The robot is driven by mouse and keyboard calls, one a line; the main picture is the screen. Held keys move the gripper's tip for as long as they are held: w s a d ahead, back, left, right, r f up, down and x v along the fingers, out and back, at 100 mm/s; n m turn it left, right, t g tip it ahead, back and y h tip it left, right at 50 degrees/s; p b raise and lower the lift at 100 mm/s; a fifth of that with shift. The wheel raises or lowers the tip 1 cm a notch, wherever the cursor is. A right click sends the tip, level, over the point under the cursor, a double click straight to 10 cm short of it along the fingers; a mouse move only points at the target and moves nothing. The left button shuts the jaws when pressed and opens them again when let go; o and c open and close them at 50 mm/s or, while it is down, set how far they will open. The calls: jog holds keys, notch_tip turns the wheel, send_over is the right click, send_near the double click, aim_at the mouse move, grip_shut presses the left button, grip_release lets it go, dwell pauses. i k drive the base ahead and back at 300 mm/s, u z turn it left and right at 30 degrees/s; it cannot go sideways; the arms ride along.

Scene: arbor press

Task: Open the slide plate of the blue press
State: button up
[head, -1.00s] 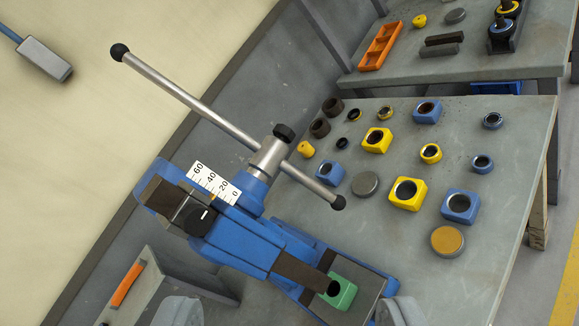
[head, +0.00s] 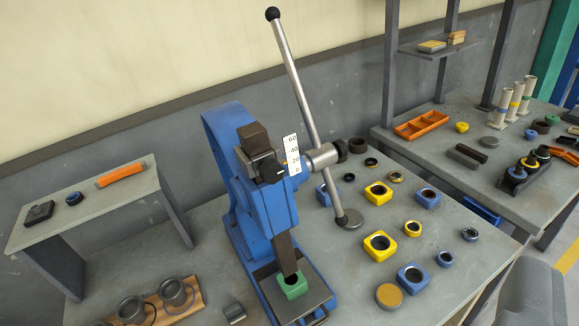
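The blue press (head: 262,205) stands on the grey workbench near the picture's middle. Its dark ram (head: 284,252) comes down to a green block (head: 293,287) with a round hole. The ram's tip meets or enters the hole; I cannot tell which. The block rests on a grey plate (head: 318,294) at the press's foot, which looks like the slide plate. A small dark handle (head: 321,319) shows at the plate's front edge, partly cut off by the picture's bottom. The long lever (head: 292,75) points up and slightly left. My gripper is not clearly in view.
Yellow and blue blocks, rings and discs lie right of the press, including a yellow block (head: 380,247). A small raised shelf (head: 90,205) and a wooden cup holder (head: 165,303) stand left. A grey rounded shape (head: 532,292), possibly mine, fills the lower right corner.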

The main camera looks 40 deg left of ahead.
aim_at(288, 313)
jog(key=u, duration=0.75)
jog(key=k, duration=0.45)
